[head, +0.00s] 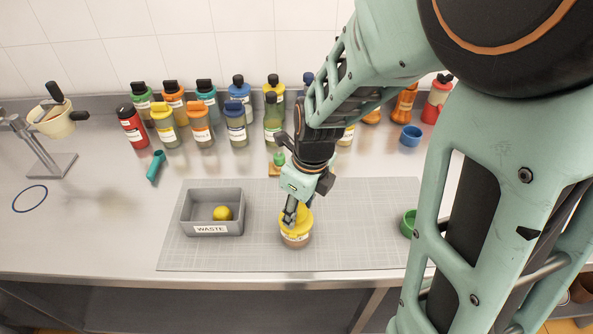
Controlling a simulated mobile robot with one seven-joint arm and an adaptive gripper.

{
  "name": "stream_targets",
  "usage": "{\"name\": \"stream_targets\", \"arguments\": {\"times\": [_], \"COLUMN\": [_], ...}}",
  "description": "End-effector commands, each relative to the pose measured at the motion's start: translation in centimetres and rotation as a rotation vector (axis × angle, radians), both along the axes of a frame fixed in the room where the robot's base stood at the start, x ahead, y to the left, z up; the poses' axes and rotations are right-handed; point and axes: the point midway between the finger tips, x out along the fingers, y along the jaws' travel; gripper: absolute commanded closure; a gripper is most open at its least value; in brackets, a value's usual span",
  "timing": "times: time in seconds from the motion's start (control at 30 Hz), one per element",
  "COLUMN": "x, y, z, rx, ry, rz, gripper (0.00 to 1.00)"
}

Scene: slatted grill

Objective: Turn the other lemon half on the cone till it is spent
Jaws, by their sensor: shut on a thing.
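A small squat juicer (296,240) with a yellow upper part and a clear-looking, brownish lower part stands on the grey mat, right of the waste bin. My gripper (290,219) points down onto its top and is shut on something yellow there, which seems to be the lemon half. The cone is hidden under the fingers and the yellow, and I cannot tell the lemon's edge from the juicer's own yellow. Another yellow lemon piece (222,213) lies in the grey bin marked WASTE (211,230).
Several bottles (200,128) stand along the wall. A small wooden block with a green knob (279,158) sits behind my gripper. A green cup (408,223) is at the mat's right edge, partly behind my arm. The mat (350,225) is clear between juicer and cup.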

Motion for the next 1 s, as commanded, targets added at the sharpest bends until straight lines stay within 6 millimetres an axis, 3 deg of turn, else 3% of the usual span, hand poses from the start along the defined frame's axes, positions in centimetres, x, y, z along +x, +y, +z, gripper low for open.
{"name": "stream_targets", "arguments": {"times": [0.5, 1.0], "x": [0.0, 0.0], "y": [0.0, 0.0], "z": [4.1, 6.0], "rx": [0.000, 0.000], "ry": [-0.001, -0.001], "rz": [-0.001, -0.001], "gripper": [0.87, 0.87]}}
